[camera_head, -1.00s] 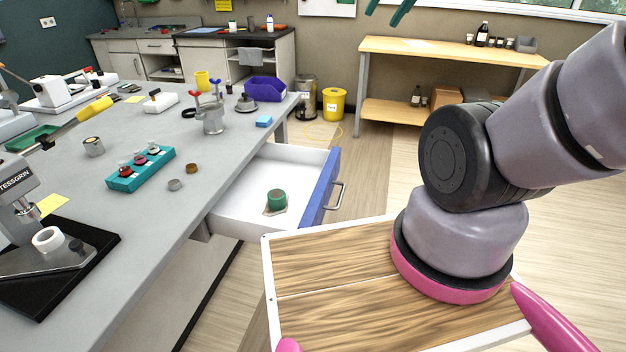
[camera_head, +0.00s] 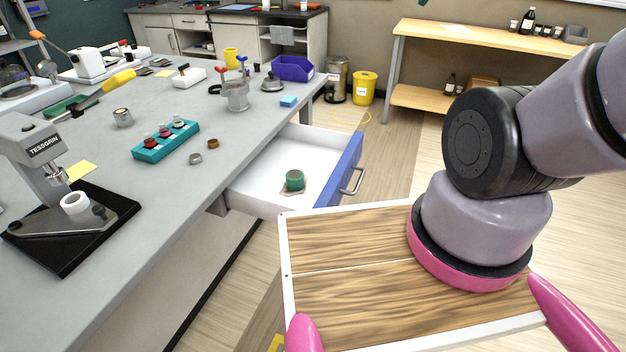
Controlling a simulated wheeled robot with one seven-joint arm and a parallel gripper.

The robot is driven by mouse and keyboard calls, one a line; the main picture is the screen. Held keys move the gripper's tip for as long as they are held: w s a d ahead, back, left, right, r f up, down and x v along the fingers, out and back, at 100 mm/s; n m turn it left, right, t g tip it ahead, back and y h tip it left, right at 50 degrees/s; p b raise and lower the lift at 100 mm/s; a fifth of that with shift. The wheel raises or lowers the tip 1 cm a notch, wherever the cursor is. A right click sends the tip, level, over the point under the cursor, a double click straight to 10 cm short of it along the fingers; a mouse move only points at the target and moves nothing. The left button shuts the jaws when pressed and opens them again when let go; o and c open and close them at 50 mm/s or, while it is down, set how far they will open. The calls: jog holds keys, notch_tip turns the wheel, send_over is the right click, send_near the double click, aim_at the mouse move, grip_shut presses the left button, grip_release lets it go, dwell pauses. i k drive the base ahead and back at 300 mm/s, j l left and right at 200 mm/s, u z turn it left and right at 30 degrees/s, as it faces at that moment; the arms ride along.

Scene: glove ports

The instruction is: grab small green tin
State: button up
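The small green tin (camera_head: 295,180) stands upright in the open white drawer (camera_head: 262,186) under the grey bench. It sits on a small pale piece near the drawer's front. Of my gripper, only what looks like a dark teal fingertip (camera_head: 423,2) shows at the top edge. The rest is out of frame, so its opening and any hold cannot be seen. It is well apart from the tin.
The drawer's blue front (camera_head: 341,172) with a handle sticks out beside my wooden deck. On the grey bench (camera_head: 190,210) are a teal rack (camera_head: 165,142), two small rings, a metal pot (camera_head: 235,95) and a press (camera_head: 45,165). A yellow bin (camera_head: 363,88) stands on the floor behind.

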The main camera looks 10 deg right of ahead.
aim_at(295, 177)
jog(key=u, duration=0.35)
jog(key=i+l+u, duration=0.1)
jog(key=l+u, duration=0.3)
jog(key=i+l+u, duration=0.1)
jog(key=l+u, duration=0.6)
jog(key=l, duration=1.45)
jog(key=k, duration=0.05)
